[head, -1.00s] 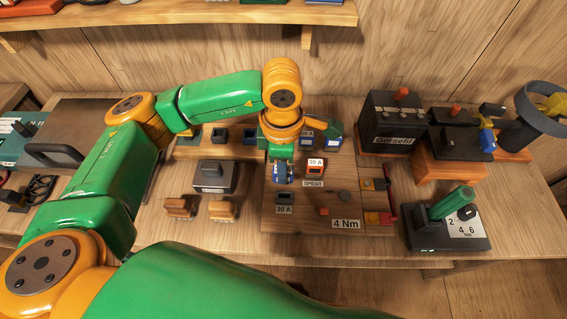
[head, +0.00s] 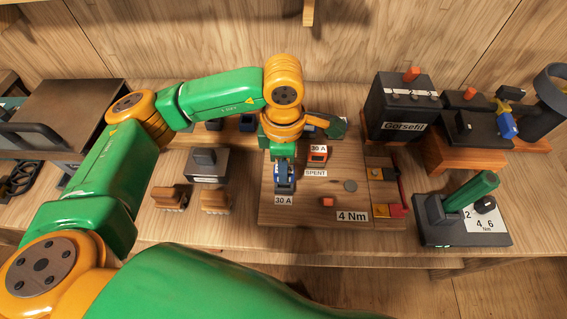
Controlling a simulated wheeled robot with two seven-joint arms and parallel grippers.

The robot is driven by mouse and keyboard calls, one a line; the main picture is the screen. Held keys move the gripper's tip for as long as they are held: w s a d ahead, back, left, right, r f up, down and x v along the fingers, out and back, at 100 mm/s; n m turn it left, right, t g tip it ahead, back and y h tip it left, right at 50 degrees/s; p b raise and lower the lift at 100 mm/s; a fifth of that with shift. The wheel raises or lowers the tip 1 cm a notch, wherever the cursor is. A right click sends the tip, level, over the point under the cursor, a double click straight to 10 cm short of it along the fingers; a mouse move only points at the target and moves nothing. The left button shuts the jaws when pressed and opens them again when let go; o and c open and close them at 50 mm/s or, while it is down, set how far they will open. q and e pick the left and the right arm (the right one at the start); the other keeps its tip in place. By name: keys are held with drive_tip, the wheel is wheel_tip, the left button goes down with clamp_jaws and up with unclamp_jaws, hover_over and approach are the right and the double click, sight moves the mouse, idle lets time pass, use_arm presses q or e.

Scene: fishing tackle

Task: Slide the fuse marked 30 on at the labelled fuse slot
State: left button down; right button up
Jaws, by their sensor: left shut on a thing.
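My left gripper (head: 284,182) points down and is shut on the fuse, which is mostly hidden between the fingers. The fingers and fuse are right over the labelled fuse slot, a small dark holder (head: 285,190) with a "30 A" label (head: 284,200) in front of it on the wooden board (head: 270,213). The gripper covers most of the slot, so I cannot tell how deep the fuse sits. An orange and dark holder (head: 317,156) with its own "30 A" label and a "SPENT" label stands behind and to the right. My right gripper is not in view.
A dark battery (head: 400,108) and a green-handled tool (head: 474,192) stand to the right. A grey box (head: 205,165) and two brown blocks (head: 216,199) are left.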

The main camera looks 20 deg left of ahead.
use_arm(q)
drive_tip(key=shift+b, duration=0.3)
idle(0.6)
drive_tip(key=shift+b, duration=0.3)
idle(0.4)
idle(0.3)
drive_tip(key=shift+f+b, duration=0.1)
drive_tip(key=shift+b, duration=0.3)
drive_tip(key=shift+f+b, duration=0.3)
drive_tip(key=shift+b, duration=0.05)
drive_tip(key=shift+f+b, duration=1.05)
drive_tip(key=shift+b, duration=0.2)
